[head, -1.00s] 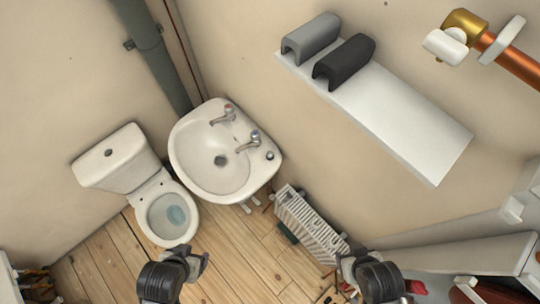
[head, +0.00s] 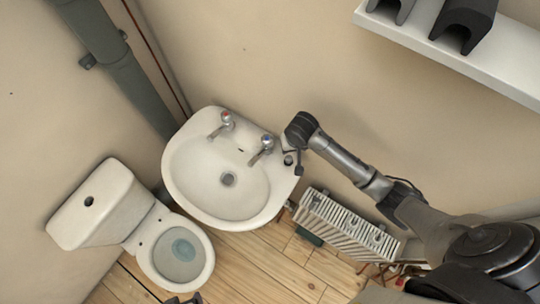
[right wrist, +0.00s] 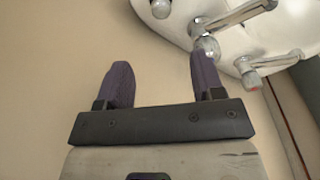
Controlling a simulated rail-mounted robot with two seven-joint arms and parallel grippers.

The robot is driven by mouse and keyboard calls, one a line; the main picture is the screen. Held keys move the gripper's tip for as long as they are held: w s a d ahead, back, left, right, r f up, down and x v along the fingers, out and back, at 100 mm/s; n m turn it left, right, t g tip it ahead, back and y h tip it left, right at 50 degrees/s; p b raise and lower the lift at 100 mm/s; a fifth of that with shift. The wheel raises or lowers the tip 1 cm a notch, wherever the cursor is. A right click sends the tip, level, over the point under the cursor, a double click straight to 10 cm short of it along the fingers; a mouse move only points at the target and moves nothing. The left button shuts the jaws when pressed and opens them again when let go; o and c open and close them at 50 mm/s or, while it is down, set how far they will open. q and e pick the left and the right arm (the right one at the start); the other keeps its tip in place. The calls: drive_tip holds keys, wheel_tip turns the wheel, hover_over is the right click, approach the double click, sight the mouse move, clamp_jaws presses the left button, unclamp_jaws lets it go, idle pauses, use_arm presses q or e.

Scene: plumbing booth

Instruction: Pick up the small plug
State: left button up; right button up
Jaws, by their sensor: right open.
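The small plug (head: 288,160) stands on the right corner of the washbasin (head: 188,185), beside the blue-marked tap (head: 264,148). In the right wrist view the plug (right wrist: 160,8) shows at the top edge, beyond and between the fingers. My right gripper (head: 296,165) is at the basin's right corner, close to the plug; its two dark fingers (right wrist: 158,82) are apart with nothing between them. Of my left gripper (head: 184,299) only a dark tip shows at the bottom edge of the head view, so its jaws cannot be judged.
The red-marked tap (head: 225,122) stands further left on the basin. A radiator (head: 345,226) is below my right arm. A white shelf (head: 450,50) with two saddle-shaped pieces is upper right. The toilet (head: 175,250) is lower left, on the wooden floor.

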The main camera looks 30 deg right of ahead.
hover_over(289, 158)
drive_tip(key=f, duration=0.8)
drive_tip(key=shift+s+d+b, duration=0.15)
drive_tip(key=shift+s+b, duration=0.1)
drive_tip(key=shift+b, duration=0.15)
drive_tip(key=shift+w+f, duration=0.2)
drive_tip(key=shift+f, duration=2.15)
drive_tip(key=shift+w+f, duration=0.1)
drive_tip(key=shift+f, duration=0.35)
drive_tip(key=c, duration=1)
